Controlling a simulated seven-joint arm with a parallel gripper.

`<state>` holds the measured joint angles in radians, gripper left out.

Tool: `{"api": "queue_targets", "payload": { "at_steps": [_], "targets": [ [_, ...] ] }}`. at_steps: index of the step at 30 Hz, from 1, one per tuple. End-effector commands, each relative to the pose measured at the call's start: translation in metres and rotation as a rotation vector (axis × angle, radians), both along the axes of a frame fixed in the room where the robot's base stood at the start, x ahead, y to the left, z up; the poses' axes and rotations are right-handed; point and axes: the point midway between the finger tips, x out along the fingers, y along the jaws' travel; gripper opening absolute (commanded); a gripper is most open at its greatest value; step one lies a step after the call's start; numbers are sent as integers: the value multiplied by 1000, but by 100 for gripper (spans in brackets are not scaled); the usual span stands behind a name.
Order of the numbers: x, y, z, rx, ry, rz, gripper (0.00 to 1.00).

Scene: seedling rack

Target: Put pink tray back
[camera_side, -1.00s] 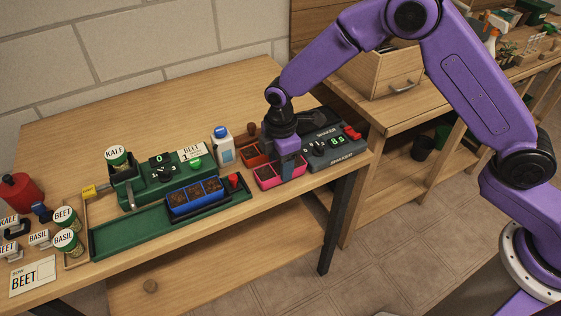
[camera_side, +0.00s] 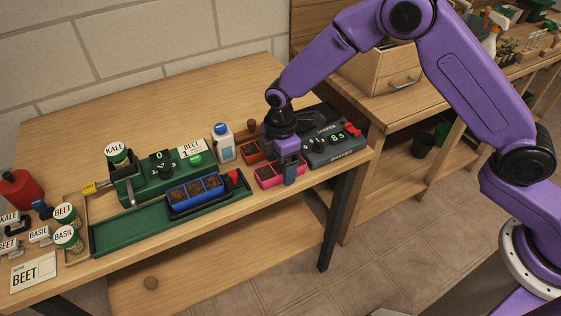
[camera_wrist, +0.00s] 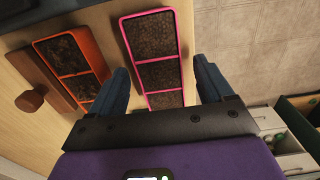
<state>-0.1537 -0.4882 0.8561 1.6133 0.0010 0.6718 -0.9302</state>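The pink tray (camera_side: 268,182) has several cells of dark soil and sits on the wooden table near its front right edge, left of the shaker. In the wrist view the pink tray (camera_wrist: 148,70) lies lengthwise between my two blue fingers. My gripper (camera_side: 286,166) is low over the tray, pointing down. In the wrist view my gripper (camera_wrist: 162,75) is open, with one finger on each side of the tray and a small gap on both sides. The side view hides part of the tray behind a finger.
An orange tray (camera_side: 251,150) sits close behind the pink one. The shaker (camera_side: 334,146) stands just to the right. A blue tray (camera_side: 194,192) rests in a black holder on the green track (camera_side: 125,232), with a white bottle (camera_side: 222,147) behind.

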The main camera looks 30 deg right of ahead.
Motion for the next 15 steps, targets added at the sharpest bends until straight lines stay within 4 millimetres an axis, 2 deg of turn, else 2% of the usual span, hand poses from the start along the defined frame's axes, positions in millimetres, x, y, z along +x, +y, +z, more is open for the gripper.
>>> {"api": "queue_targets", "payload": {
  "at_steps": [8,11,15],
  "targets": [
    [0,0,3,0,0,0,80],
    [0,0,12,1,-2,0,80],
    [0,0,36,3,-3,0,80]
  ]
}}
